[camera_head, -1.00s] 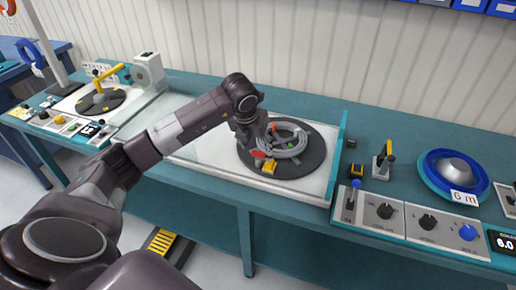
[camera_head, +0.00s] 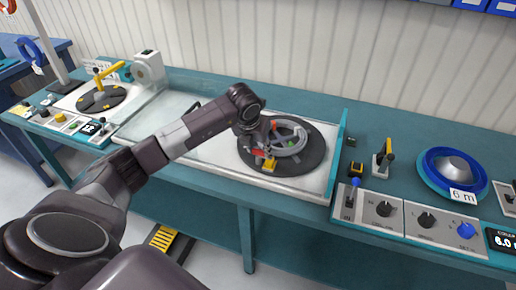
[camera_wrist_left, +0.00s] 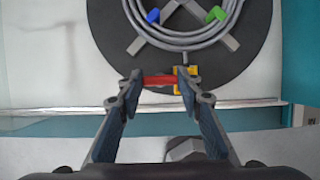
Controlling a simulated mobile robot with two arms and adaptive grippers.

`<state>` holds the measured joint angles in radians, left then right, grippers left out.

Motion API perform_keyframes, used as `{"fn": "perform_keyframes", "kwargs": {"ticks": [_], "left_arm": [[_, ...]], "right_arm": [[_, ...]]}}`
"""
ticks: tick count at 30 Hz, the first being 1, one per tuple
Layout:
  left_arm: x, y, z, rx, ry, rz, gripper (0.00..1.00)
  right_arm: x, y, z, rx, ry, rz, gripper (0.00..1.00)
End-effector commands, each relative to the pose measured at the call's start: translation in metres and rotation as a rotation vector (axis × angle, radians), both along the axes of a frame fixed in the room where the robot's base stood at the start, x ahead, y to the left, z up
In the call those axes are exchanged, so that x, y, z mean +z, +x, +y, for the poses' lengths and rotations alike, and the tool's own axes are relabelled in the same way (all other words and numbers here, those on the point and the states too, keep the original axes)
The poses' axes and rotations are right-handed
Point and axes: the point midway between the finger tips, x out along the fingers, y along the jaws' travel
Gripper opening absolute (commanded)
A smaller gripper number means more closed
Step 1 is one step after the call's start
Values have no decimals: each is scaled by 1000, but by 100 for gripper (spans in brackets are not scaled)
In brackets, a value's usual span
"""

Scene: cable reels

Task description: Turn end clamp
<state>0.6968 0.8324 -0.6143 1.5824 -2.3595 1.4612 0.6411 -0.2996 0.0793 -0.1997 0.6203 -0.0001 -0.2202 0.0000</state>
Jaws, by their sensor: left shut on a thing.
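The end clamp is a small yellow block (camera_wrist_left: 185,77) with a red lever (camera_wrist_left: 158,80), at the near edge of the dark round reel plate. It also shows in the head view, yellow block (camera_head: 268,164) and red lever (camera_head: 257,152). My left gripper (camera_wrist_left: 157,84) is shut on the red lever, which lies crosswise between its fingertips, with the yellow block by the right fingertip. In the head view my left gripper (camera_head: 254,142) comes down over the plate's near left side and partly hides the coil. My right gripper is out of view.
A grey cable coil (camera_wrist_left: 185,38) lies on the dark plate (camera_wrist_left: 262,45), with blue and green clips around it. Right of the plate stand a teal upright edge (camera_head: 338,150), a yellow-handled lever (camera_head: 384,160), a control panel and a blue reel (camera_head: 433,182).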

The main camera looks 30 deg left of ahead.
Motion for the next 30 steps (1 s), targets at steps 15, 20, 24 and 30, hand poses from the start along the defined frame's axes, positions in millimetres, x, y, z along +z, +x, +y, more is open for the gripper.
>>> {"fn": "perform_keyframes", "kwargs": {"ticks": [15,20,24,30], "left_arm": [[-3,0,3,-174,1,-3,9],[-3,1,4,-314,1,-3,9],[-2,1,4,-447,1,-3,9],[-2,1,5,-636,-1,-3,9]], "right_arm": [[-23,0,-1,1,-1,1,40],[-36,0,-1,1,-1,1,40],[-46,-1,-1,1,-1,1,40],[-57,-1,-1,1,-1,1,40]]}}
